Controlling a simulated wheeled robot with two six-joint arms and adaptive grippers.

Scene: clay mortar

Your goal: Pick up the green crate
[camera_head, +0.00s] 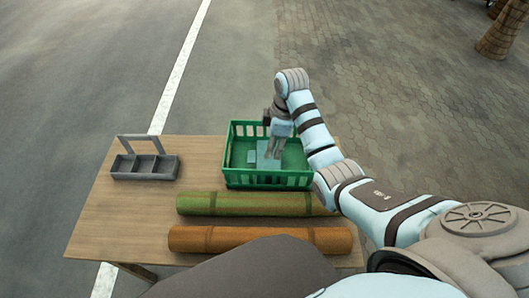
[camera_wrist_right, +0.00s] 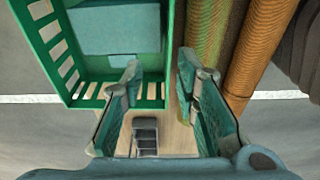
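The green crate (camera_head: 270,181) stands upright on the wooden table, with slatted walls and an open top. A flat blue-green piece (camera_wrist_right: 115,30) lies inside it. My right gripper (camera_head: 272,155) points down over the crate in the head view and hides part of its inside. In the right wrist view my right gripper (camera_wrist_right: 160,75) is open, its two fingers apart, with the crate's wall (camera_wrist_right: 165,45) showing in line with the gap. I cannot tell whether the fingers touch the wall. My left gripper is not in view.
A grey compartment tray with a handle (camera_head: 145,167) stands left of the crate. A green bamboo-like log (camera_head: 245,204) and an orange-brown one (camera_head: 260,239) lie in front of the crate. The wooden table (camera_head: 125,205) has bare room at its left.

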